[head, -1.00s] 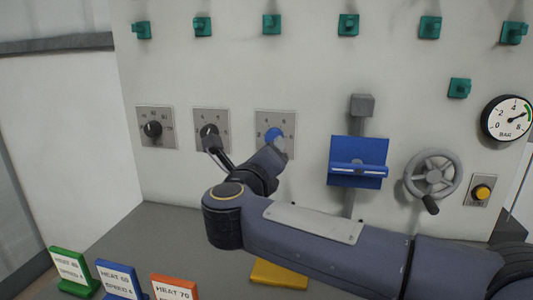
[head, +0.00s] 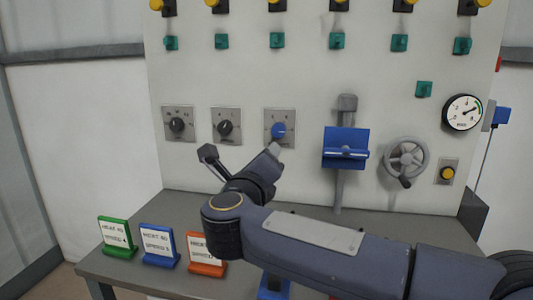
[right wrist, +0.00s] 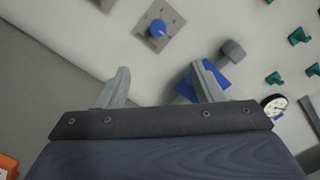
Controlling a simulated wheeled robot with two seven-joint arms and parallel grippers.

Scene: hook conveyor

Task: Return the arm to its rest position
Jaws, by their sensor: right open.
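My right arm reaches in from the right in the head view, and its gripper (head: 241,152) is in front of the panel, below the dials. Its two fingers are spread apart with nothing between them. The right wrist view shows the same open gripper (right wrist: 161,70), empty, with the blue knob (right wrist: 157,29) beyond the fingertips. In the head view the blue knob (head: 278,131) is just above the right-hand finger; I cannot tell the exact gap. My left gripper is not in view.
Two black knobs (head: 177,125) (head: 225,128) are left of the blue one. A blue lever holder (head: 345,149), handwheel (head: 405,158), yellow button (head: 447,174) and gauge (head: 462,112) are to the right. Green (head: 117,237), blue (head: 159,246) and orange (head: 206,254) cards stand on the grey table (head: 190,205).

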